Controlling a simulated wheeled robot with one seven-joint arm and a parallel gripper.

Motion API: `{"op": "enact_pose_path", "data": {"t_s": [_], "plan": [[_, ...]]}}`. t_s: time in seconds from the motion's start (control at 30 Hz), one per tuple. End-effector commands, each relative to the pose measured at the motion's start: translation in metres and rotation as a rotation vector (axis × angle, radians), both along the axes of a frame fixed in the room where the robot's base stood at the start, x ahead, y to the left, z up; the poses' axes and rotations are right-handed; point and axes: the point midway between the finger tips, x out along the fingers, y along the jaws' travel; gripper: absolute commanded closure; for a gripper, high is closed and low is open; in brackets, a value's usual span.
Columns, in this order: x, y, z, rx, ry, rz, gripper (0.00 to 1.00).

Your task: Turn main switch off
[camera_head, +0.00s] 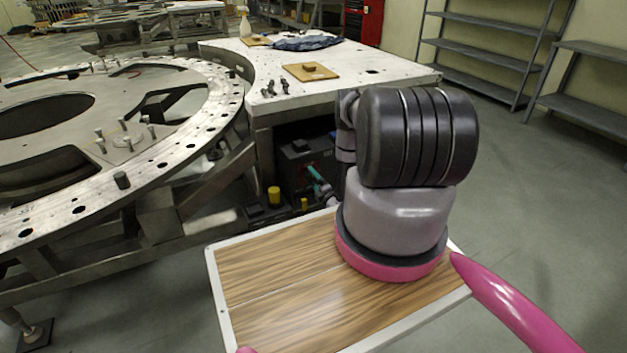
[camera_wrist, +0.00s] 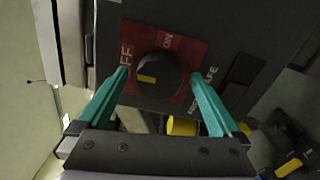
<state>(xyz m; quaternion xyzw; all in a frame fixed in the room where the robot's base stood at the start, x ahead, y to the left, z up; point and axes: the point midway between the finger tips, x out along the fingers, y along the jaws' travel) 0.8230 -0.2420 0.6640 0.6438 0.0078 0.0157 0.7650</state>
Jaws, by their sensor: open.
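The knob is hard to make out there.
A white-topped table (camera_head: 350,75) stands over the switch box. A large metal ring plate (camera_head: 215,105) with studs is on the left. A yellow button (camera_head: 274,196) sits below the box and also shows in the wrist view (camera_wrist: 182,127). Open floor lies to the right.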

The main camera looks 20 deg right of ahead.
Motion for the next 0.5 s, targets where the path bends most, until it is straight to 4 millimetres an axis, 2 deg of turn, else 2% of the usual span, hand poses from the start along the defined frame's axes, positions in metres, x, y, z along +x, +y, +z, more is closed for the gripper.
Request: {"op": "enact_pose_path", "data": {"t_s": [0.3,0.5], "plan": [[-0.060,-0.003,-0.002,0.002,0.004,-0.004,0.00],[-0.092,-0.004,-0.002,0.001,0.003,-0.001,0.00]]}}
